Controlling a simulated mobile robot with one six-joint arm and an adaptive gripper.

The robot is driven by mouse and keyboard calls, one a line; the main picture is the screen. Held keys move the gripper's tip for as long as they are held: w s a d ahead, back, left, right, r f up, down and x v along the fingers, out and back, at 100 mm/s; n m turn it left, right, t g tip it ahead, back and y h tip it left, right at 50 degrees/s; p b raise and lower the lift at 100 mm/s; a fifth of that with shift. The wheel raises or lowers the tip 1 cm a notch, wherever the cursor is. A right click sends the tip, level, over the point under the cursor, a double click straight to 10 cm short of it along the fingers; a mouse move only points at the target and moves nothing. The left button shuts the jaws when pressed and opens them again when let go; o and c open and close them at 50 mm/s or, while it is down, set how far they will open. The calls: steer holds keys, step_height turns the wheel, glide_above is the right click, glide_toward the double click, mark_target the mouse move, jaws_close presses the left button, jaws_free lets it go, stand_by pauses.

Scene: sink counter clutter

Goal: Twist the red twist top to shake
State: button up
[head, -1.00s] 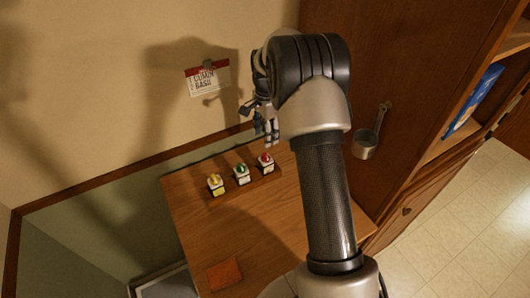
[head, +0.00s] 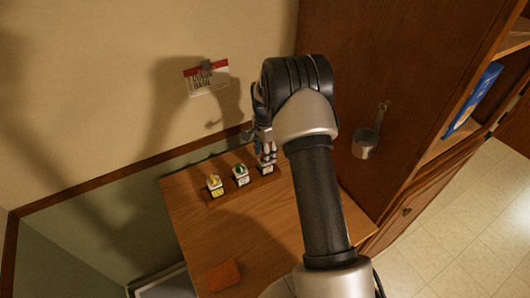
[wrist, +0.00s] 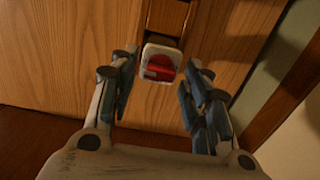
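The red twist top (wrist: 159,66) sits on a small white-bodied shaker (wrist: 163,50) in the wrist view, between and just beyond my fingertips. My gripper (wrist: 156,84) is open, with one finger on each side of the shaker and a gap on both sides. In the head view my gripper (head: 266,150) is down over the right-hand shaker (head: 267,170) and hides its red top. The shaker stands upright in the right end of a wooden rack.
A green-topped shaker (head: 241,175) and a yellow-topped shaker (head: 214,185) stand to the left in the wooden rack (head: 228,196). An orange cloth (head: 223,275) lies at the counter's front. A card (head: 206,78) is on the wall; a metal scoop (head: 365,143) hangs at right.

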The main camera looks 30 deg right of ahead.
steer(key=c, duration=0.9)
steer(key=shift+n, duration=0.4)
steer(key=n, duration=0.3)
steer(key=shift+b, duration=0.35)
steer(key=n, duration=0.9)
steer(key=shift+n+b, duration=0.3)
steer(key=shift+b, duration=0.05)
steer(key=shift+n, duration=2.1)
steer(key=o, duration=1.1)
